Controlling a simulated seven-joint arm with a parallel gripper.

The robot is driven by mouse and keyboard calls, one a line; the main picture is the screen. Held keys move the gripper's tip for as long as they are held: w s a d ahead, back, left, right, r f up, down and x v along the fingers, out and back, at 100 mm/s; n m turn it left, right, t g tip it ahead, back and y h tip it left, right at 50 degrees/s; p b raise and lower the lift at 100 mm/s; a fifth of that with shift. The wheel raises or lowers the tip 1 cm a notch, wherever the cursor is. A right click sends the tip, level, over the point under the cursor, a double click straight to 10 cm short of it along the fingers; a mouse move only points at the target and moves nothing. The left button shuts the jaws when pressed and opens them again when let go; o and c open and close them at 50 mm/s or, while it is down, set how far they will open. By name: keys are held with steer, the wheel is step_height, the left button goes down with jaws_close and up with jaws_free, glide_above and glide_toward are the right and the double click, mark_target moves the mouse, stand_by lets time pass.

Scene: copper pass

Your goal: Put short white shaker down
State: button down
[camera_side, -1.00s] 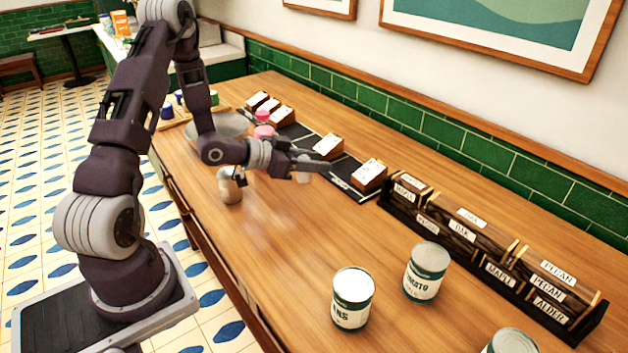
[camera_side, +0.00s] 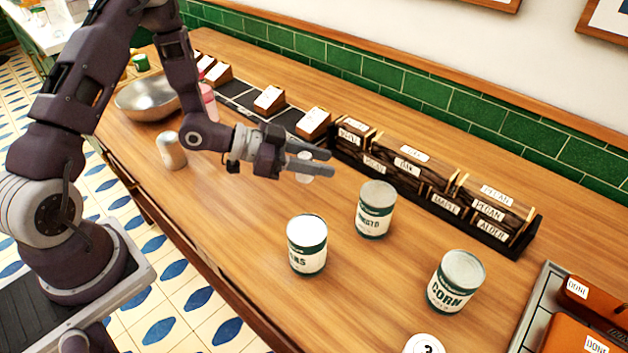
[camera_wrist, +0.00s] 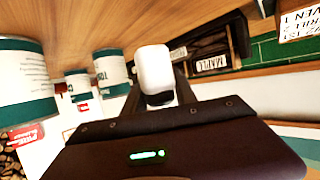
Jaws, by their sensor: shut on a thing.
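My gripper (camera_side: 325,163) is shut on the short white shaker (camera_side: 304,170), which sits between the two fingers above the wooden counter (camera_side: 225,205). In the side view the fingers hide most of it. In the wrist view the white shaker (camera_wrist: 154,68) shows plainly between the fingers, with a dark band at its near end. I cannot tell exactly how high it is above the counter.
A bean can (camera_side: 307,245), tomato can (camera_side: 375,210) and corn can (camera_side: 456,283) stand in front right of my gripper. A rack of labelled wood blocks (camera_side: 430,185) lies behind. A metal bowl (camera_side: 147,99) and a pink bottle (camera_side: 208,102) stand left. Bare counter lies between taller shaker and cans.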

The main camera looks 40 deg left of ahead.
step_height(320, 180, down, 5)
steer(key=shift+r, duration=0.2)
steer(key=shift+f, duration=0.1)
steer(key=c, duration=1)
jaws_free()
